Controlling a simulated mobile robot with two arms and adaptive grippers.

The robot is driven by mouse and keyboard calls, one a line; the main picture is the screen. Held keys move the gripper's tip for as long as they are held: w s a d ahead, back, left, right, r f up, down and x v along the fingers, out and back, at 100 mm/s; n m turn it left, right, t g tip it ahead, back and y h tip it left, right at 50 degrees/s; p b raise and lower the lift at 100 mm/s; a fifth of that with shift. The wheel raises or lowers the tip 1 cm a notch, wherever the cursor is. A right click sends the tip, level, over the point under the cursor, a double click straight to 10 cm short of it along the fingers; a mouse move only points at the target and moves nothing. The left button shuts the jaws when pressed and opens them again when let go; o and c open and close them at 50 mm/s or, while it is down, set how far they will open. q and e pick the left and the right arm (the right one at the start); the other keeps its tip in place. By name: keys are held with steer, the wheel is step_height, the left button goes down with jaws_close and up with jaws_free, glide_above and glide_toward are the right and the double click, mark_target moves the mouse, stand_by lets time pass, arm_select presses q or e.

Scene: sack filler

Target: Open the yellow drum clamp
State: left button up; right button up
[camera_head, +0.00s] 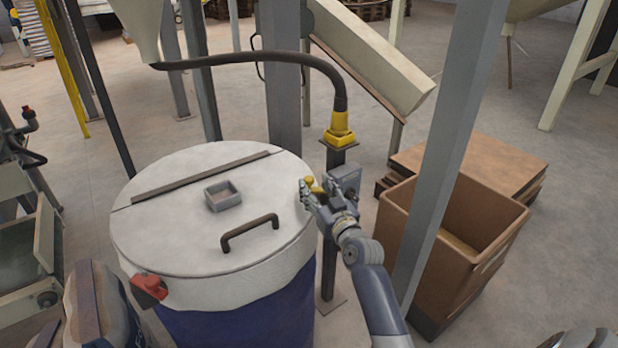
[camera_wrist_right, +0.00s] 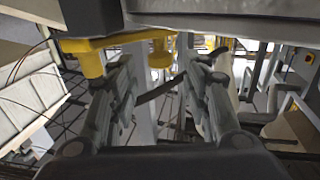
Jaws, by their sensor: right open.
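A white-lidded drum (camera_head: 200,262) with a blue lower body stands left of centre in the head view. The yellow clamp (camera_head: 316,187) is small and sits at the drum's right rim, partly hidden by my right gripper (camera_head: 312,195). In the right wrist view the yellow clamp (camera_wrist_right: 92,45) shows as a bar above the fingers, with a round knob in line with the gap between them. My right gripper (camera_wrist_right: 157,75) is open and its fingers are apart. Contact with the clamp cannot be told.
A red clamp (camera_head: 149,287) sits on the drum's front left rim. The lid carries a dark handle (camera_head: 250,232). A yellow hose end (camera_head: 340,132) stands on a post behind my gripper. A grey column (camera_head: 452,130) and brown bin (camera_head: 450,255) stand to the right.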

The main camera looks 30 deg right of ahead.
mark_target(311, 182)
steer(key=shift+w+d+f, duration=0.1)
steer(key=shift+w+d, duration=0.05)
steer(key=shift+w, duration=1.1)
steer(key=shift+w+d, duration=0.1)
steer(key=shift+w, duration=1.1)
jaws_close()
